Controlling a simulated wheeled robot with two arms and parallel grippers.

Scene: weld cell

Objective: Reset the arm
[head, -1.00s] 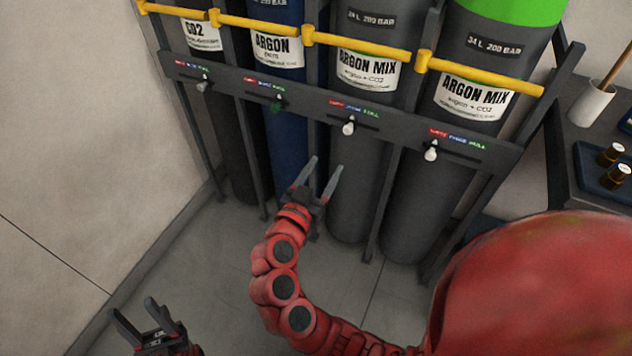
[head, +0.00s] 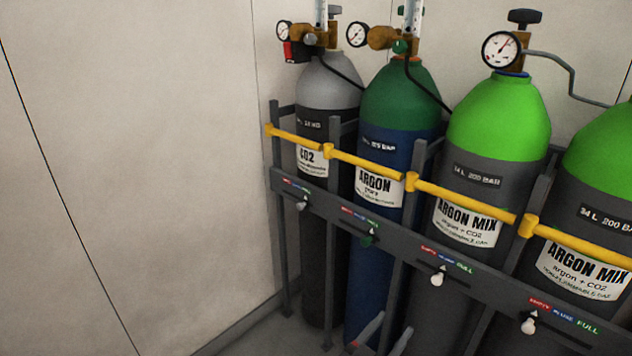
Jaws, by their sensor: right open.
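My right gripper (head: 392,326) shows only as two grey fingertips at the bottom edge of the head view. They are spread apart with nothing visible between them, in front of the lower part of the blue argon cylinder (head: 366,255) and the rack. The rest of my right arm is out of the picture. My left gripper and arm are not in view.
A dark rack rail (head: 400,246) with small status sliders runs across several gas cylinders, including CO2 (head: 325,95) and argon mix (head: 497,120). A yellow bar (head: 463,202) crosses above it. Gauges top the cylinders. A bare wall (head: 130,150) stands left.

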